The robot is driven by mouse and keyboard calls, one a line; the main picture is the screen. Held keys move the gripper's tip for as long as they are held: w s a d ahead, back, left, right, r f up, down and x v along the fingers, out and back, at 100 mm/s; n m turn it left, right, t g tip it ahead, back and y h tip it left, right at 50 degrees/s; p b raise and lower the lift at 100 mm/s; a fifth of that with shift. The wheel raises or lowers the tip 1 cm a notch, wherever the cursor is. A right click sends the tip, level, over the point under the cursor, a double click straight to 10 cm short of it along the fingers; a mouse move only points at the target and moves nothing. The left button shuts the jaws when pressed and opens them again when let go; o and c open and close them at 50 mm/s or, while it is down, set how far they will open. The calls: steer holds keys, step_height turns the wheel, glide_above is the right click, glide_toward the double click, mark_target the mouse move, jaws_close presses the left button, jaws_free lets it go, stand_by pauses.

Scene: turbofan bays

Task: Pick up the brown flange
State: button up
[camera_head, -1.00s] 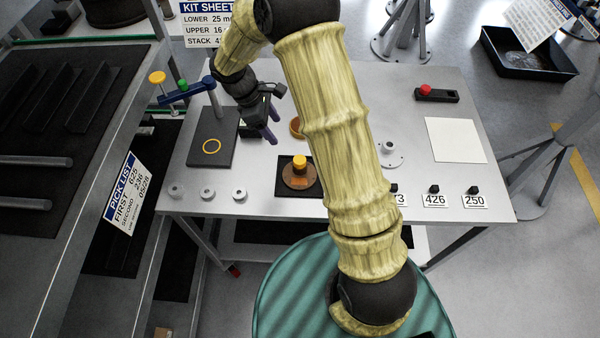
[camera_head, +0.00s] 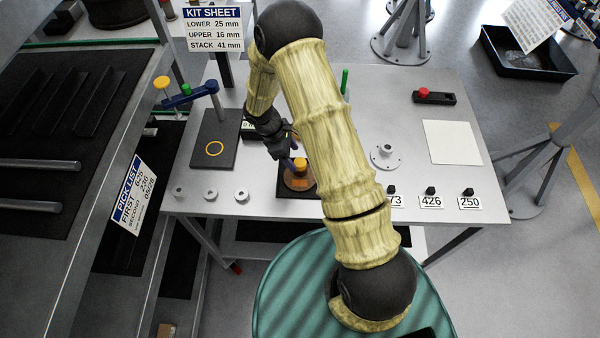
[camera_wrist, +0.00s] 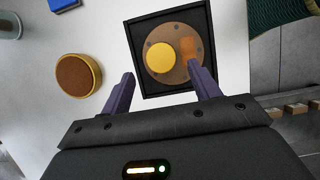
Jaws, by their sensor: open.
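The brown flange (camera_head: 299,182), a round disc with a yellow hub, lies in a square black tray (camera_head: 284,191) near the table's front. In the wrist view the flange (camera_wrist: 166,75) shows its yellow hub, small holes and an orange patch. My gripper (camera_head: 291,157) is open and just above the flange in the head view, hiding part of it. In the wrist view my gripper (camera_wrist: 160,72) has its purple fingers spread and empty. The right finger overlaps the flange's edge in the picture; I cannot tell the height gap.
A brown disc with a yellow rim (camera_wrist: 78,75) lies on the table beside the tray. A white sheet (camera_head: 452,142) lies at right.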

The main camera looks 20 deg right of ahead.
mark_target(297, 161)
steer(key=shift+s+d+f+p, duration=0.15)
steer(key=shift+d+f+p, duration=0.05)
steer(key=shift+f+p, duration=0.25)
steer(key=shift+p+x, duration=0.95)
steer(key=shift+x, duration=1.1)
jaws_close()
